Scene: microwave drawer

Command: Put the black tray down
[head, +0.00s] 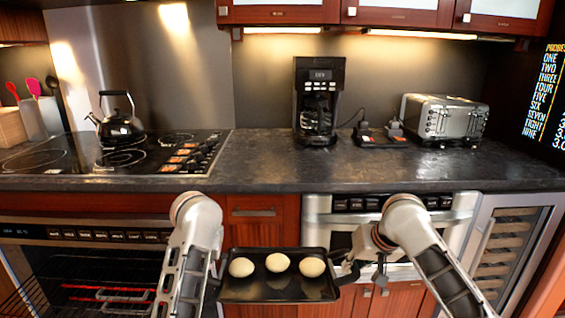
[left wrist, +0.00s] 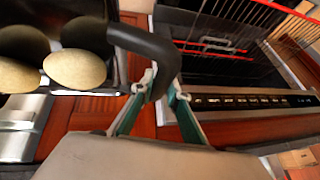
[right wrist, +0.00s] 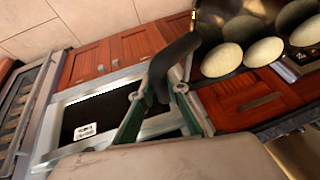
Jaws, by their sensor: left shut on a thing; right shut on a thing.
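The black tray (head: 280,292) carries three pale round buns in a row, the middle one a bun (head: 277,262). The tray hangs in the air in front of the cabinets, between my two arms, and looks about level. My left gripper (left wrist: 158,90) is shut on the tray's black handle (left wrist: 140,40) at its left end. My right gripper (right wrist: 166,88) is shut on the handle (right wrist: 174,58) at the other end. In the head view my left gripper is mostly hidden behind its own arm, and my right gripper (head: 350,268) is at the tray's right end.
The dark counter (head: 270,172) behind has clear room between the cooktop (head: 60,155) and the coffee maker (head: 318,100). A kettle (head: 118,122) stands on the cooktop. A toaster (head: 443,118) is at the right. An open oven (head: 100,275) with racks is at lower left.

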